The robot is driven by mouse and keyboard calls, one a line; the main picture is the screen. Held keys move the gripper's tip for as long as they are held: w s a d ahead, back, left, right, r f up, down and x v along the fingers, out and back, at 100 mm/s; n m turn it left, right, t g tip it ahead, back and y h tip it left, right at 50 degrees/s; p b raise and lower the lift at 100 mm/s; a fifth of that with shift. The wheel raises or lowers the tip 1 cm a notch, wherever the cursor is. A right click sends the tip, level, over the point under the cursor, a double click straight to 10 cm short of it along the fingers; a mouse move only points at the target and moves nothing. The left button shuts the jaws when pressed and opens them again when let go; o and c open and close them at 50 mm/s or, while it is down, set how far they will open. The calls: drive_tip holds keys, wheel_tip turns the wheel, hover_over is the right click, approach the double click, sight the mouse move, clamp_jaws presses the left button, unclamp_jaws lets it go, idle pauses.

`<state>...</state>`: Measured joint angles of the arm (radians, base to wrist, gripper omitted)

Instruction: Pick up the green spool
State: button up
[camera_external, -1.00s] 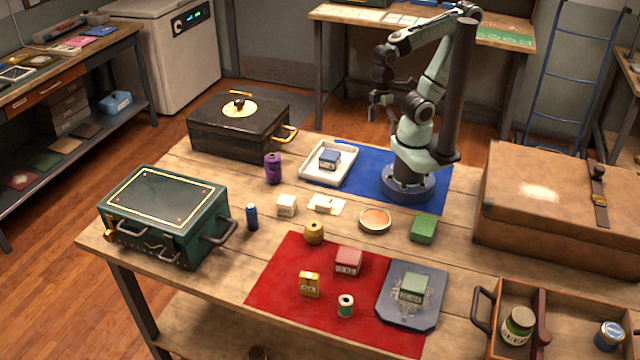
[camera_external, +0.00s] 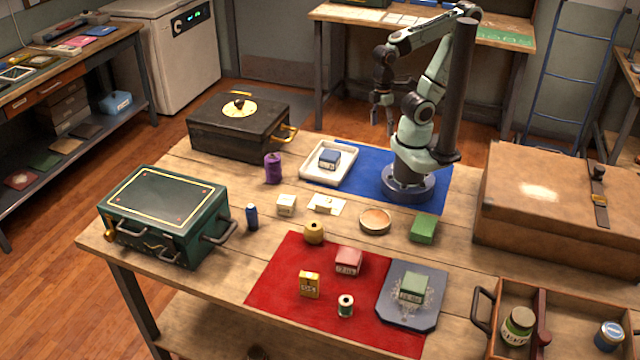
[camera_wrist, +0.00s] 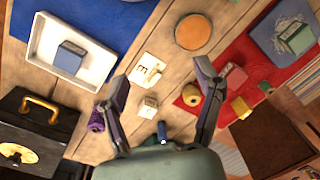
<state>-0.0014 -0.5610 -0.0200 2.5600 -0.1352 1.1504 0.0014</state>
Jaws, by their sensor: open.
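The green spool (camera_external: 345,306) stands upright on the red mat (camera_external: 270,293) near the front of the table, with pale ends and a dark hole on top. In the wrist view it is a small shape (camera_wrist: 266,87) at the right, beyond the right finger. My gripper (camera_external: 383,122) hangs above the back of the table near the blue mat, far behind the spool. In the wrist view my gripper (camera_wrist: 160,76) has its two fingers spread wide with nothing between them held.
On the red mat, a yellow box (camera_external: 309,284), red box (camera_external: 348,261) and yellow-brown spool (camera_external: 313,232) stand near the green spool. A slate board (camera_external: 412,312) bears a green box (camera_external: 413,288). A wooden tray (camera_external: 575,296) and large brown case (camera_external: 560,215) stand to the right.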

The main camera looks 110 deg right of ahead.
drive_tip(key=w+a+r+n+t, duration=0.1)
drive_tip(key=w+r+t, duration=0.25)
drive_tip(key=w, duration=0.55)
drive_tip(key=w+a+r+t, duration=0.2)
drive_tip(key=w+r+t, duration=0.15)
drive_tip(key=w, duration=0.65)
drive_tip(key=w+a+n+y, duration=0.1)
drive_tip(key=w+a, duration=0.5)
drive_tip(key=w, duration=0.2)
drive_tip(key=n+g+y, duration=0.1)
drive_tip(key=n+g, duration=0.3)
drive_tip(key=n, duration=0.2)
hover_over(343, 316)
drive_tip(key=s+d, duration=0.3)
wheel_tip(343, 316, down, 24)
drive_tip(key=shift+f, duration=0.1)
drive_tip(key=x, duration=0.6)
drive_tip(key=shift+w+a, duration=0.2)
drive_tip(key=shift+a, duration=0.05)
